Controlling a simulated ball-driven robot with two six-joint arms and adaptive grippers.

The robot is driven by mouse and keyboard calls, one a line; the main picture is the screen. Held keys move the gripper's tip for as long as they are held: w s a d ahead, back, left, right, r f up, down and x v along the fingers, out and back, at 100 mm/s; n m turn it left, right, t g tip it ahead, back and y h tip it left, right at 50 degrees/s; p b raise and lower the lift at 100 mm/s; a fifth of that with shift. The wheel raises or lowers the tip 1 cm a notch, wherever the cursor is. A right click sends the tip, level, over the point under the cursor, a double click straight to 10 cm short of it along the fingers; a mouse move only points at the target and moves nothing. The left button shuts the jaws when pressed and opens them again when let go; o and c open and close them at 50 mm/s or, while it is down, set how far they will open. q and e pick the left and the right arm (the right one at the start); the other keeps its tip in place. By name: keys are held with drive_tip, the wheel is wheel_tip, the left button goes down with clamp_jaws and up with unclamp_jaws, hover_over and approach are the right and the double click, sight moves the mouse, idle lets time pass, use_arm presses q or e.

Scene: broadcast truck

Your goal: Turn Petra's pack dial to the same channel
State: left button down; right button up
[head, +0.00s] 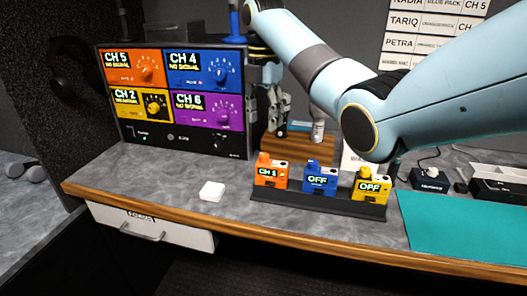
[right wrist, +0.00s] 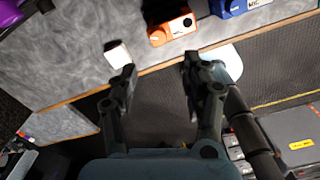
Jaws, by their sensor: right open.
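The receiver rack (head: 180,140) shows an orange unit on CH 5, blue on CH 4, yellow on CH 2 and purple on CH 6, each with a dial. Three small packs stand in a dark holder (head: 315,205): an orange pack (head: 271,174) reading CH 1, a blue pack (head: 320,180) reading OFF and a yellow pack (head: 370,187) reading OFF. The wall list (head: 425,38) names Petra, but her pack colour is too small to read. My right gripper (head: 277,128) is open and empty; its parted fingers also show in the right wrist view (right wrist: 158,75). My left gripper is out of view.
A small white block (head: 211,191) lies on the counter left of the packs. A teal mat (head: 465,230) lies at the right. A drawer (head: 150,226) is under the counter's front edge. My right arm hides part of the counter's back.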

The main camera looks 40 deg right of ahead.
sight(263, 155)
wheel_tip(263, 155, down, 10)
drive_tip(key=shift+w+f+p, duration=0.1)
drive_tip(key=shift+w+p, duration=0.05)
drive_tip(key=shift+p, duration=0.15)
idle(0.3)
clamp_jaws()
